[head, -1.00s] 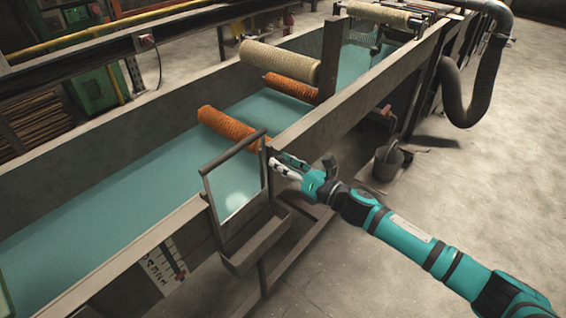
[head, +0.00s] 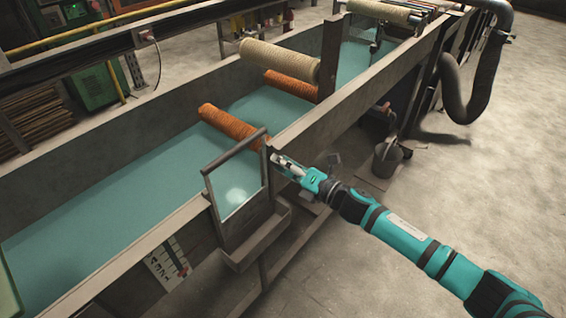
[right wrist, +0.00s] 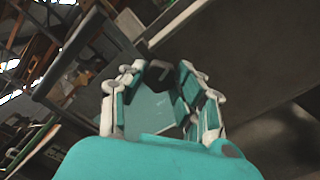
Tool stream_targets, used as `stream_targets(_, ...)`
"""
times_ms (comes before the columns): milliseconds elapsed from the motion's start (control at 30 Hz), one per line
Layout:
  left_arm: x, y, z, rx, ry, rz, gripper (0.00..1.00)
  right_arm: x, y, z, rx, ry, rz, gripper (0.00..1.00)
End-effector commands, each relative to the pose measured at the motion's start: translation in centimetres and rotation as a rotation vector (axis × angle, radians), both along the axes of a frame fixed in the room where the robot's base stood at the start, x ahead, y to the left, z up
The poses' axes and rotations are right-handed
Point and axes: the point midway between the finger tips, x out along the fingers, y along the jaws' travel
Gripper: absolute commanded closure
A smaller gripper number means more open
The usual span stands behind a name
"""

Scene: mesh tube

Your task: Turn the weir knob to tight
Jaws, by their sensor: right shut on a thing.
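The weir (head: 207,190) shows in the head view as a dark metal frame with a pale, clear pane at the near wall of the water tank. My right gripper (head: 278,160) is at the tank's outer wall, just right of the weir frame. It is shut on the weir knob, which its fingers hide in the head view. In the right wrist view the two pale, teal-padded fingers (right wrist: 160,88) come close around a small dark grey part at their tips. The knob's marking or setting cannot be read. My left gripper is out of view.
A grey overflow trough (head: 262,238) hangs below the weir. An orange mesh roller (head: 230,122) lies across the tank behind it. A bucket (head: 386,160) stands beyond my right arm. The floor at right is clear.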

Motion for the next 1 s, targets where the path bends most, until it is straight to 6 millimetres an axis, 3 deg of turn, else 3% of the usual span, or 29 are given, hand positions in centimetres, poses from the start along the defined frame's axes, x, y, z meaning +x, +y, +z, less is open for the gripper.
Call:
stream_targets(200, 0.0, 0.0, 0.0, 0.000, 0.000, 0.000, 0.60, 0.0, 0.0, -0.1, -0.001, 0.001, -0.001, 1.00)
stream_targets(233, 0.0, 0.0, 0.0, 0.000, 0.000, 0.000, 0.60, 0.0, 0.0, -0.1, -0.002, 0.000, -0.001, 0.66)
stream_targets(400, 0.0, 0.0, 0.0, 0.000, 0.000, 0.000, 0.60, 0.0, 0.0, -0.1, -0.002, 0.000, -0.001, 0.45)
stream_targets(767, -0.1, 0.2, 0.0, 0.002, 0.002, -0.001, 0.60, -0.6, -0.6, -0.1, -0.002, 0.000, -0.001, 0.45)
stream_targets(1000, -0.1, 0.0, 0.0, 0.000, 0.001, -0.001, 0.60, -3.9, -3.9, -0.2, -0.005, 0.002, -0.001, 0.45)
